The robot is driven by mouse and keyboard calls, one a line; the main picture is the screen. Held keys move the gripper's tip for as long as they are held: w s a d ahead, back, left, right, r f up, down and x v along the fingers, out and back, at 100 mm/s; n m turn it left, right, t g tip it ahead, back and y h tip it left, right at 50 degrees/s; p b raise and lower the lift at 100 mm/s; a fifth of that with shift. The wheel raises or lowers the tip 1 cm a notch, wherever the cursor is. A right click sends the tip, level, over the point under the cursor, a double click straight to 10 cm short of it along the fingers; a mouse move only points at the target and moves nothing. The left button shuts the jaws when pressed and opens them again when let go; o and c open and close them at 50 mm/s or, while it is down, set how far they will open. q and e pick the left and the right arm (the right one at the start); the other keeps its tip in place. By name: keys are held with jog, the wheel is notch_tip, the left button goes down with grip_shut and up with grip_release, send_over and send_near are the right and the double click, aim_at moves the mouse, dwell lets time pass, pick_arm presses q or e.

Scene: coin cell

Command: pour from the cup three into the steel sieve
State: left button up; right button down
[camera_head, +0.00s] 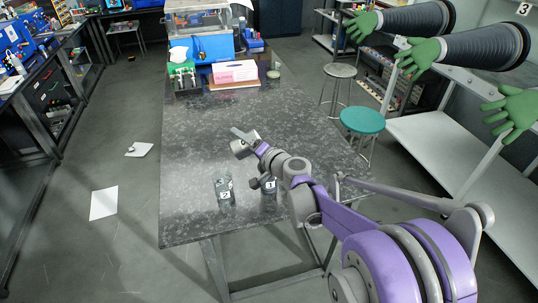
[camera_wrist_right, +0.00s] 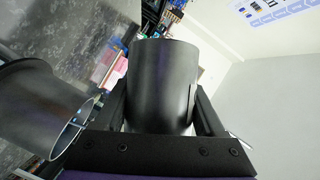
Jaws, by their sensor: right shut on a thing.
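My right gripper (camera_head: 254,146) reaches over the middle of the dark table. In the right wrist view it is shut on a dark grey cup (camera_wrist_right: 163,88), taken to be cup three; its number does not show. The cup appears tipped toward its side. A second dark round vessel with a shiny metal rim (camera_wrist_right: 38,100) is close beside the gripper, apparently the steel sieve. In the head view, grey metal (camera_head: 241,134) shows at the gripper tip; I cannot tell cup from sieve there. The contents are hidden. My left gripper is out of view.
Clear vessels marked 2 (camera_head: 225,188) and 1 (camera_head: 268,186) stand on the near part of the table (camera_head: 185,160), close to my right arm. A pink box (camera_head: 234,71) and other gear stand at the back. The table's left side is clear.

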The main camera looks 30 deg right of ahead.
jog(key=shift+w, duration=0.1)
jog(key=shift+r+m, duration=0.15)
jog(key=shift+m, duration=0.15)
jog(key=shift+d, duration=0.1)
dwell(0.3)
jog(key=shift+r+t, duration=0.15)
jog(key=shift+t, duration=0.15)
jog(key=shift+d+m, duration=0.1)
jog(key=shift+m, duration=0.3)
jog(key=shift+r, duration=0.1)
jog(key=shift+y, duration=0.3)
